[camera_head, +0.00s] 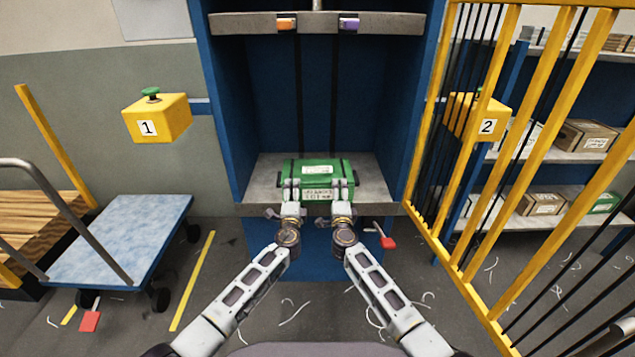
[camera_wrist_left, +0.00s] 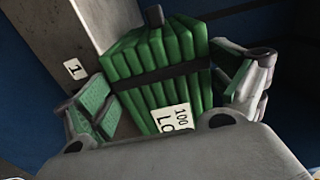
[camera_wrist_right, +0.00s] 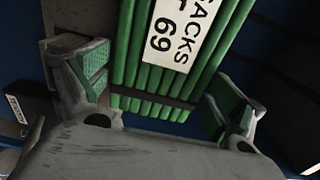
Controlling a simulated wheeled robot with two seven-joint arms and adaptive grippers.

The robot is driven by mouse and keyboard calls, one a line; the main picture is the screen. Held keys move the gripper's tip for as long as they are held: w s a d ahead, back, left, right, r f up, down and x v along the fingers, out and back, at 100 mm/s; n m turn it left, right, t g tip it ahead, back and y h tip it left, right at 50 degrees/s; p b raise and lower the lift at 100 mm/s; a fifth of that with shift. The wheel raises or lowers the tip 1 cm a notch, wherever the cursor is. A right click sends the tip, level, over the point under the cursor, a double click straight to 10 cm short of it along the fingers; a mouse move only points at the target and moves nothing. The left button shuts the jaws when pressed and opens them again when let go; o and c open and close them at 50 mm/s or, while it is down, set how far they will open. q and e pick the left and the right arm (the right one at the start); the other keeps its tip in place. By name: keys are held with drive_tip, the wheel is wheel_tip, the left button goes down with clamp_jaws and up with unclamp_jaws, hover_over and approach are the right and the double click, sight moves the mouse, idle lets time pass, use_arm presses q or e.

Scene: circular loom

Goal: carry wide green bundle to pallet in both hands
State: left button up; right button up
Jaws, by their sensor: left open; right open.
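The wide green bundle (camera_head: 318,171), bound with dark straps and bearing white labels, lies on a grey shelf (camera_head: 378,190) inside a blue frame. My left gripper (camera_head: 291,188) is at the left part of its near side, open, with the bundle (camera_wrist_left: 150,75) between its spread fingers in the left wrist view. My right gripper (camera_head: 341,188) is at the right part, open, with the bundle (camera_wrist_right: 150,75) between its fingers in the right wrist view. Contact cannot be told. A slatted wooden platform (camera_head: 35,225), perhaps the pallet, is at the far left.
A blue-topped cart (camera_head: 125,235) stands at the left, beside the wooden platform. A yellow barred gate (camera_head: 530,150) stands at the right. Yellow button boxes 1 (camera_head: 158,120) and 2 (camera_head: 482,115) flank the frame.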

sight(292, 183)
use_arm(q)
drive_tip(key=c, duration=1.4)
use_arm(e)
drive_tip(key=c, duration=1.4)
use_arm(q)
drive_tip(key=shift+r, duration=0.15)
use_arm(e)
drive_tip(key=shift+r, duration=0.15)
use_arm(q)
drive_tip(key=shift+w+r+p, duration=0.1)
drive_tip(key=shift+r+p, duration=0.2)
drive_tip(key=shift+p, duration=0.1)
use_arm(e)
drive_tip(key=shift+r, duration=0.35)
